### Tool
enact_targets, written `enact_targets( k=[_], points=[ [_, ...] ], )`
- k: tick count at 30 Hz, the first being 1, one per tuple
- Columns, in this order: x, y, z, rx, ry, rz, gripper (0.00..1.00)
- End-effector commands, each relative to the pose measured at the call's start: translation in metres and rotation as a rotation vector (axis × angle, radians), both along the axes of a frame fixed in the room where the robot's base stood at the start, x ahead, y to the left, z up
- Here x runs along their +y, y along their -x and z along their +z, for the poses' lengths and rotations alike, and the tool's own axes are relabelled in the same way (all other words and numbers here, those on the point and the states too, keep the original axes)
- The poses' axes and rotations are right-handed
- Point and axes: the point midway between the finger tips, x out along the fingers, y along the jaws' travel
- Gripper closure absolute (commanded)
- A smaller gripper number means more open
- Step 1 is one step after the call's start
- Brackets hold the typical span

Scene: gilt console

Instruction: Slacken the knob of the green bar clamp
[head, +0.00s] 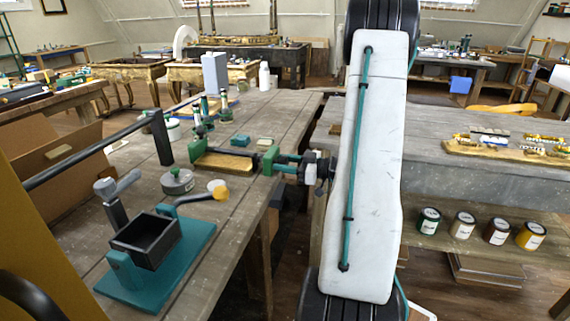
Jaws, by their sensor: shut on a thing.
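The green bar clamp (270,160) lies at the right edge of the left bench, with a green jaw at each end and a flat gilt piece (222,162) between them. My gripper (286,164) comes from the right, its fingers level with the clamp's right end. It is shut on the clamp's knob there, though the fingers and my wrist largely hide the knob. How far the screw is turned cannot be told at this size.
On the left bench (228,219) are a teal-based fixture with a black box (146,240), a grey-green tin (177,181), a yellow-ended tool (220,191) and small bottles. A gap separates it from the right bench (480,181). Several paint cans (463,224) stand on a lower shelf.

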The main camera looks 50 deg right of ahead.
Motion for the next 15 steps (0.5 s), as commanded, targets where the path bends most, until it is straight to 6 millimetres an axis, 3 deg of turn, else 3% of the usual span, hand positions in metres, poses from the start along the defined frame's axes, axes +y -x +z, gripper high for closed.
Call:
enact_targets(
  k=[15],
  points=[
    [0.0008,-0.0012,-0.0001,-0.025,0.060,0.002,0.86]
  ],
)
